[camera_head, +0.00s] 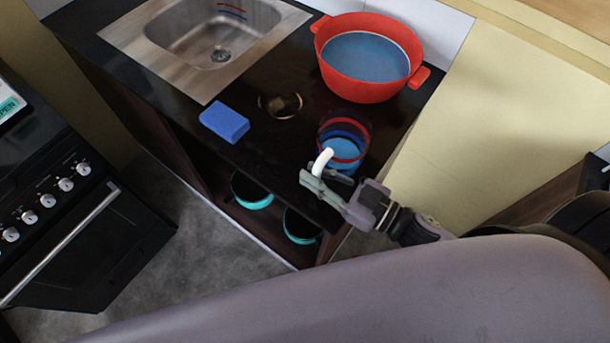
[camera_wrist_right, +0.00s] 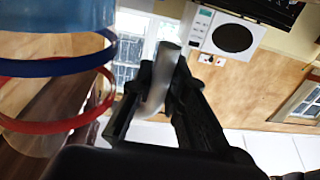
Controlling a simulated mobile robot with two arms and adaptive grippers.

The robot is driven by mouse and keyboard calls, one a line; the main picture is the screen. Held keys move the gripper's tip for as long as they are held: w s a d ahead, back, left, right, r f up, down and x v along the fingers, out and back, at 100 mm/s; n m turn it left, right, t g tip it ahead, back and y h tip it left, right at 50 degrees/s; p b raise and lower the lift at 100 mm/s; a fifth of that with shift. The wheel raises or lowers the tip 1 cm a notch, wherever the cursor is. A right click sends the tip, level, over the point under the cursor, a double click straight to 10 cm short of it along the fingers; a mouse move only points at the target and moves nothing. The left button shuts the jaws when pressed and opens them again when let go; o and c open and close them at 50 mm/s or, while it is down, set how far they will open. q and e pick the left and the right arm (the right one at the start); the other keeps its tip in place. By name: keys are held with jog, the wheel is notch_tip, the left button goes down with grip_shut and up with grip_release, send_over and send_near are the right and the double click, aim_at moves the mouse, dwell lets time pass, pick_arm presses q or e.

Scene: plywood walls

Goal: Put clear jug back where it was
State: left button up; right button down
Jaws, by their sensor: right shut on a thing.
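The clear jug (camera_head: 344,138) has red and blue bands and a white handle, and stands over the front right part of the dark counter in the head view. I cannot tell whether its base touches the counter. My right gripper (camera_head: 318,175) is shut on the handle. In the right wrist view the jug (camera_wrist_right: 52,95) is at the left, with its handle (camera_wrist_right: 160,80) between the fingers of my right gripper (camera_wrist_right: 165,90). My left gripper is not in view.
A red pot (camera_head: 368,85) holding blue liquid stands behind the jug. A blue sponge (camera_head: 225,122) and a dark round object (camera_head: 280,104) lie to the left, near the sink (camera_head: 210,35). Teal-rimmed pots (camera_head: 252,190) sit on the shelf below. The stove (camera_head: 70,215) is at far left.

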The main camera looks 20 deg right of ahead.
jog(key=shift+a, duration=0.1)
jog(key=shift+f, duration=0.25)
jog(key=c, duration=1.6)
grip_release()
jog(key=shift+r, duration=0.2)
jog(key=shift+s+d, duration=0.2)
jog(key=shift+b+v, duration=1.45)
jog(key=shift+v, duration=4.3)
